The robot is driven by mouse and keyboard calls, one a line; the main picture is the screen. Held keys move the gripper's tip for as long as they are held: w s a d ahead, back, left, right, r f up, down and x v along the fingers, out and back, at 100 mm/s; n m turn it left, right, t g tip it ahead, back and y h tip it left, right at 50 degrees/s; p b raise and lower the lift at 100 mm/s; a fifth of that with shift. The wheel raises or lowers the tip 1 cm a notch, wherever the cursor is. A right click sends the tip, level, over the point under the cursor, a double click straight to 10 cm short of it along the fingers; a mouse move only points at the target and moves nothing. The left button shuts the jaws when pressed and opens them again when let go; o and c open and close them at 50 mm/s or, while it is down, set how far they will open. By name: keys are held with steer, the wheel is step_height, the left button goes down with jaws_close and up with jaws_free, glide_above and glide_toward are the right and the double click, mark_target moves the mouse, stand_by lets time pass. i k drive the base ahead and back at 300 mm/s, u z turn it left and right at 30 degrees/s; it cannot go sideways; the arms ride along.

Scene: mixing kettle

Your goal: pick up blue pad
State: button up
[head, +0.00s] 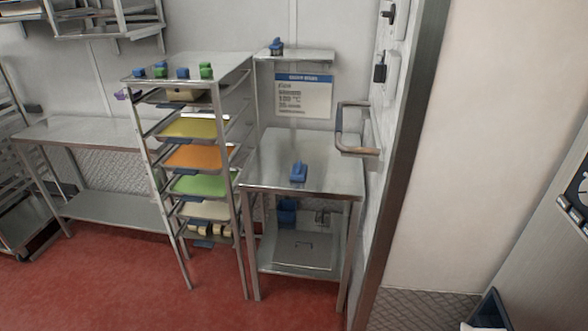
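A small blue object (298,172), which may be the blue pad, lies on the top of the small steel table (335,181) near the middle of the head view. A similar blue object (276,46) sits on the wall shelf above. Several small blue and green blocks, including a blue one (183,73) and a green one (206,70), stand on top of the tray rack (215,66). They are too small to tell which is the pad. My gripper is not in view.
The rack holds yellow, orange and green trays (200,157). A steel bench (80,132) stands at the left. Red floor (120,285) is clear in front.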

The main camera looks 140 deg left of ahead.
mark_target(299, 173)
steer(key=z, duration=0.15)
steer(key=k, duration=0.15)
steer(key=u, duration=3.2)
steer(key=k, duration=0.2)
steer(key=u, duration=2.05)
